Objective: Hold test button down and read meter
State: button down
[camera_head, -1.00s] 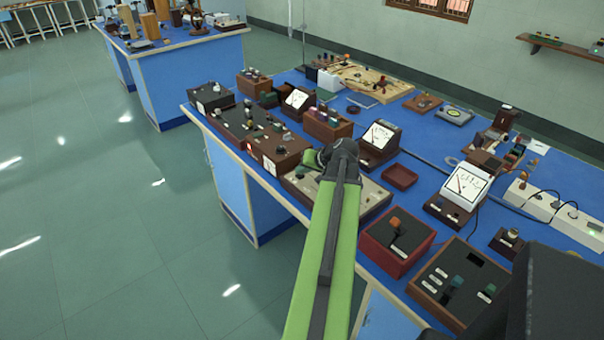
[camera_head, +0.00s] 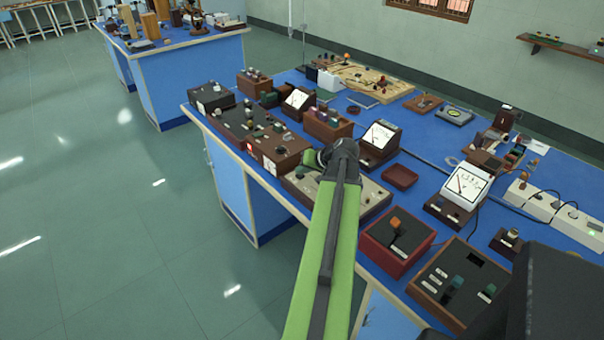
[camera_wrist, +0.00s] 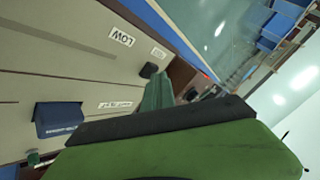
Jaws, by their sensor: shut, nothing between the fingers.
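In the head view my green arm reaches over a beige-topped panel box (camera_head: 370,200) at the bench's front edge. My gripper (camera_wrist: 157,92) shows in the wrist view as a dark green tip, shut and empty, close beside a small black button (camera_wrist: 148,70) on the beige panel. I cannot tell whether it touches or presses it. A white label marked LOW (camera_wrist: 121,37) and a smaller label (camera_wrist: 159,53) are near the button; a dark blue block (camera_wrist: 60,118) stands on the panel. White-faced meters stand behind (camera_head: 379,137) and to the right (camera_head: 463,186); their readings are too small to make out.
A red-brown box with an orange knob (camera_head: 398,242) and a wooden switch box (camera_head: 460,285) stand right of my arm. A long brown box (camera_head: 262,140) is to the left. An empty brown tray (camera_head: 401,176) lies behind. Open floor (camera_head: 90,220) is at left.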

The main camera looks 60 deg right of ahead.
aim_at(302, 176)
dwell(0.5)
jog(key=shift+r+p, duration=0.85)
notch_tip(302, 176, up, 5)
jog(key=p, duration=0.5)
